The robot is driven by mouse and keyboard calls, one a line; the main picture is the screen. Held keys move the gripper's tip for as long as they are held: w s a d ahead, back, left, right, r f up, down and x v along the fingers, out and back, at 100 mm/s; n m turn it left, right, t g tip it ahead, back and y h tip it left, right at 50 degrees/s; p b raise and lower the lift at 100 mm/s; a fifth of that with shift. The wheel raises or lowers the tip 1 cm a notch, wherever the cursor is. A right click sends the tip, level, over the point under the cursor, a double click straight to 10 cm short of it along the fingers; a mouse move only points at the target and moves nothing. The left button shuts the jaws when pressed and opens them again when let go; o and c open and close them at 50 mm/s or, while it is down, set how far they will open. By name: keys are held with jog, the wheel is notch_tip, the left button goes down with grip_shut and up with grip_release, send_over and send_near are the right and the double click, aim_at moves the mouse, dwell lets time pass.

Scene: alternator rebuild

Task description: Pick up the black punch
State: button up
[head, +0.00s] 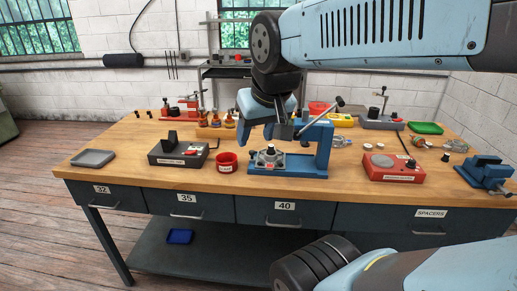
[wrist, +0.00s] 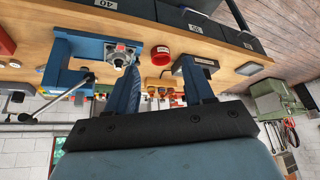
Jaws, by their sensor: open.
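I cannot pick out the black punch with certainty. A small black upright piece (head: 270,149) stands on top of the metal part at the front of the blue press (head: 300,171), but it is too small to identify. The metal part also shows in the wrist view (wrist: 121,56). My gripper (head: 281,134) hangs above the bench, by the upper part of the press. In the wrist view my gripper (wrist: 162,88) has its two fingers wide apart, with nothing held between them.
A red cup (head: 228,163) and a dark box (head: 178,154) stand left of the press. A grey tray (head: 93,158) lies at far left. A red box (head: 394,168) and blue vise (head: 484,173) stand at right. A wooden rack (head: 215,131) is behind. Bare wood lies front left.

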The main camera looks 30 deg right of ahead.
jog(key=w+d+f+m+g+h, duration=0.1)
jog(key=w+d+f+m, duration=0.1)
jog(key=w+d+m, duration=0.6)
jog(key=m+g+h, duration=0.1)
jog(key=g+h, duration=0.1)
send_near(271, 145)
jog(key=x, duration=0.3)
jog(key=shift+d+f, duration=0.1)
jog(key=shift+f, duration=0.15)
jog(key=shift+x, duration=2.7)
grip_shut()
